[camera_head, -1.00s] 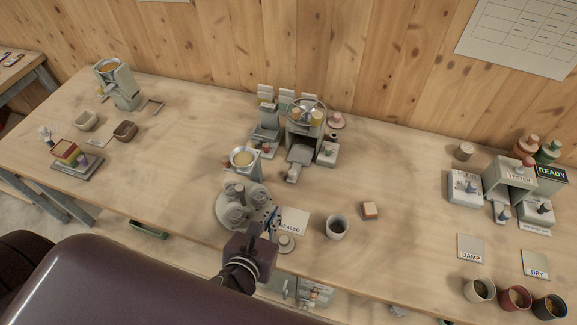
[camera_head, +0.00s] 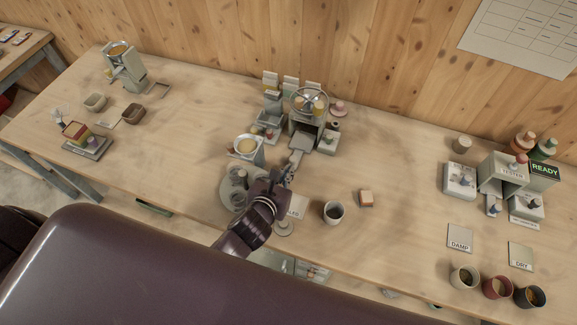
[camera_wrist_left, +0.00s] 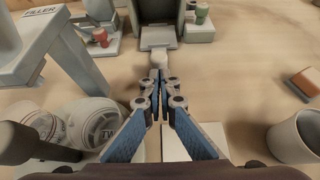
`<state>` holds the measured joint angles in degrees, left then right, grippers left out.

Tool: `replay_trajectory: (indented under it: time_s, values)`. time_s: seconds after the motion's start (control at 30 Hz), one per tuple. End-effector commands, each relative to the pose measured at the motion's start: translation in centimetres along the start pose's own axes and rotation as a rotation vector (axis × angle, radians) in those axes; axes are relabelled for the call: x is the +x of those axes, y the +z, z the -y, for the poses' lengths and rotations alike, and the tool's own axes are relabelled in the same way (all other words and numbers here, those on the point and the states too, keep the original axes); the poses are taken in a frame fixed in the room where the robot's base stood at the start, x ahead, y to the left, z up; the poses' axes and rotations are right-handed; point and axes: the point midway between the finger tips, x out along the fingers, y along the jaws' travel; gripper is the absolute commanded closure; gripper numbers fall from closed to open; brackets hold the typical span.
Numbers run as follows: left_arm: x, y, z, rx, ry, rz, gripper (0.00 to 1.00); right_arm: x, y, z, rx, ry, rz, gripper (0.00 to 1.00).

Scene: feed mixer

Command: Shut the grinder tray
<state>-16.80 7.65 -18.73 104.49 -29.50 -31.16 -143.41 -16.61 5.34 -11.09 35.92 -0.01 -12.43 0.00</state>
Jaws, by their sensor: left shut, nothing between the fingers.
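The grinder (camera_head: 309,121) is a grey machine with a round wheel on top, at the back middle of the bench. Its grey tray (camera_head: 301,142) sticks out of the front opening, with a handle pointing towards me. My left gripper (camera_head: 290,171) is shut and empty, low in front of the tray handle. In the left wrist view, the shut fingertips (camera_wrist_left: 159,83) point straight at the pale rounded handle end (camera_wrist_left: 158,58), with the tray (camera_wrist_left: 158,37) behind it. I cannot tell whether they touch. My right gripper is not in view.
A filler stand (camera_head: 247,147) with a bowl is close left of my left gripper. A round plate with jars (camera_head: 237,186) is partly hidden by my arm. A cup (camera_head: 333,211) and small block (camera_head: 366,198) stand to the right, with free bench beyond.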

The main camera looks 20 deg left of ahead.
Motion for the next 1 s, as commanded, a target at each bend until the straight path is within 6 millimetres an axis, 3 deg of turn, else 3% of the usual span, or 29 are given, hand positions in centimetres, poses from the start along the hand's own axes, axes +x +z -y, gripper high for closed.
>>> replay_trajectory:
  time_s: [0.5, 0.83, 1.0]
  values:
    - [1.0, 0.5, 0.0, 0.001, 0.000, -0.001, 1.00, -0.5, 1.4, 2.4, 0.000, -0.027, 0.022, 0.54]
    - [4.5, 2.6, 0.0, 0.003, -0.001, 0.001, 1.00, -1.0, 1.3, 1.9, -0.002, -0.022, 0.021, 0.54]
    - [5.2, 3.0, -0.1, 0.002, 0.002, -0.001, 1.00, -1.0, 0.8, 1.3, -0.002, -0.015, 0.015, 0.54]
